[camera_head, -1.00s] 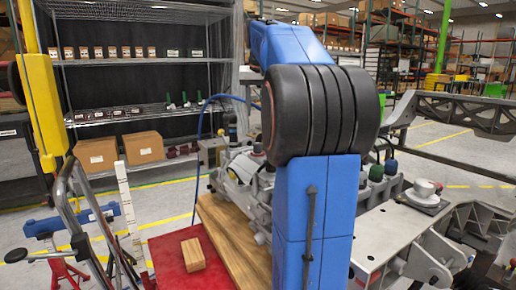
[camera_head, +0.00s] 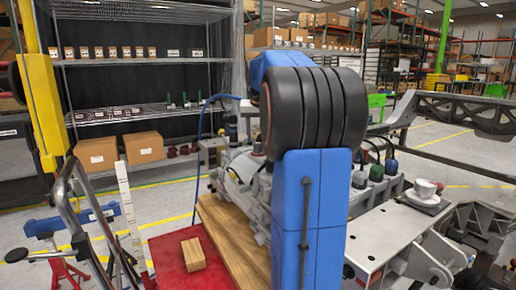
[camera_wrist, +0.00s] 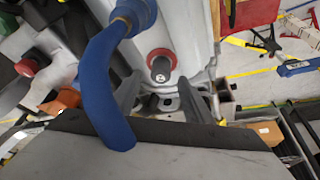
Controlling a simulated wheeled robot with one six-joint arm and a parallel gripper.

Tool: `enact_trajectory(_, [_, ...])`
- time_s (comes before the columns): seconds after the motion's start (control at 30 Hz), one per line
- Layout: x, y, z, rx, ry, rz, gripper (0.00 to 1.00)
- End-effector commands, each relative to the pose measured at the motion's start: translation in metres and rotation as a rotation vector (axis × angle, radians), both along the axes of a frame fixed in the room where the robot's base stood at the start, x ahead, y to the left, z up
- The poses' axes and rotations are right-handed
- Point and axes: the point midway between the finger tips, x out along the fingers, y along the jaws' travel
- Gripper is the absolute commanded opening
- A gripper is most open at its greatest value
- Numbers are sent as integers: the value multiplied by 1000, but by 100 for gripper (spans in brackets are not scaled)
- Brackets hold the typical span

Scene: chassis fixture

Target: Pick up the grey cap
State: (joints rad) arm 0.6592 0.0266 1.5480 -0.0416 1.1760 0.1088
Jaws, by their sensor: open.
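In the wrist view, a small round grey cap (camera_wrist: 161,67) sits inside a red ring on a pale grey housing. It appears to be the grey cap. My gripper (camera_wrist: 159,84) is open, with one dark finger on each side below the cap. The cap lies just ahead of the fingertips, roughly centred between them. I cannot tell how far away it is. Nothing shows between the fingers as held. In the head view my own arm hides the gripper and this cap.
A thick blue hose (camera_wrist: 100,80) runs close by the left finger in the wrist view. A red knob (camera_wrist: 29,66) is farther left. In the head view, the engine (camera_head: 243,180) stands by a wooden board (camera_head: 232,238). A white cup-like piece (camera_head: 424,189) stands on a plate at right.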

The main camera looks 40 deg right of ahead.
Motion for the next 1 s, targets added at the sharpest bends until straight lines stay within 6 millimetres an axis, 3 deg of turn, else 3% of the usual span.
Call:
enact_trajectory(0.23, [10, -7, -31, 1, 1, 0, 47])
enact_trajectory(0.5, [12, -9, -37, 0, 0, 0, 47])
enact_trajectory(0.53, [12, -9, -37, 0, 0, 0, 44])
enact_trajectory(0.7, [12, -9, -36, 0, 0, 0, 4])
enact_trajectory(0.73, [12, -9, -36, 0, 0, 0, 0])
enact_trajectory(1.0, [12, -9, -36, 0, 0, 0, 0])
